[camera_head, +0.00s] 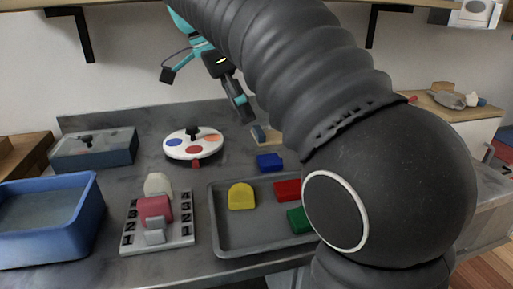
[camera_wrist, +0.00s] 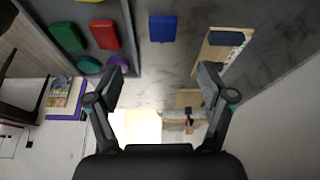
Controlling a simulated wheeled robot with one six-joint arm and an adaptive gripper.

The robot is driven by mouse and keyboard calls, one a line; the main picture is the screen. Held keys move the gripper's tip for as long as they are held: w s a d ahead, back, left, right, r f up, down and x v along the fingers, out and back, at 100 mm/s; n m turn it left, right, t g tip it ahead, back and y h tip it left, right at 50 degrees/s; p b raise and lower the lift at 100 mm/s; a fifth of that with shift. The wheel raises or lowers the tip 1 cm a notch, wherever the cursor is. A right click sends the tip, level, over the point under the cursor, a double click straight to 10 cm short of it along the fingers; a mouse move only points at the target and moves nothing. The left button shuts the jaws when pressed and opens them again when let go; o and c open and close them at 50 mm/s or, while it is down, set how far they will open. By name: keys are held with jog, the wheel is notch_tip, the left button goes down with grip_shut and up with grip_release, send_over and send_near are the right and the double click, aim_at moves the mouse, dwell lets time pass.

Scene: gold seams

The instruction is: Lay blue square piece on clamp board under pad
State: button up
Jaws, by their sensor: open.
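The blue square piece (camera_head: 269,162) lies flat on the grey worktop, just behind the grey tray. It also shows in the wrist view (camera_wrist: 162,28), beyond my fingertips and apart from them. My gripper (camera_head: 205,93) is open and empty, raised above the back of the worktop; its spread fingers show in the wrist view (camera_wrist: 162,68). A pale numbered board (camera_head: 185,232), seemingly the clamp board, stands at front left with a pink block (camera_head: 155,210), perhaps the pad, over it. Whether there is a gap under that block, I cannot tell.
The grey tray (camera_head: 219,222) holds yellow (camera_head: 241,196), red (camera_head: 287,190) and green (camera_head: 299,220) pieces. A blue bin (camera_head: 95,215) stands at left. A round paint palette (camera_head: 194,143) and a small wooden board with a dark block (camera_wrist: 225,38) are nearby. My arm hides the right side.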

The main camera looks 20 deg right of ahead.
aim_at(266, 159)
jog(key=shift+m, duration=0.3)
jog(key=x, duration=0.4)
jog(key=b+x, duration=0.1)
jog(key=x, duration=0.4)
jog(key=b+x, duration=0.1)
jog(key=x, duration=0.3)
jog(key=shift+w+f, duration=0.2)
jog(key=shift+w, duration=0.1)
jog(key=c, duration=1.4)
jog(key=shift+r, duration=0.15)
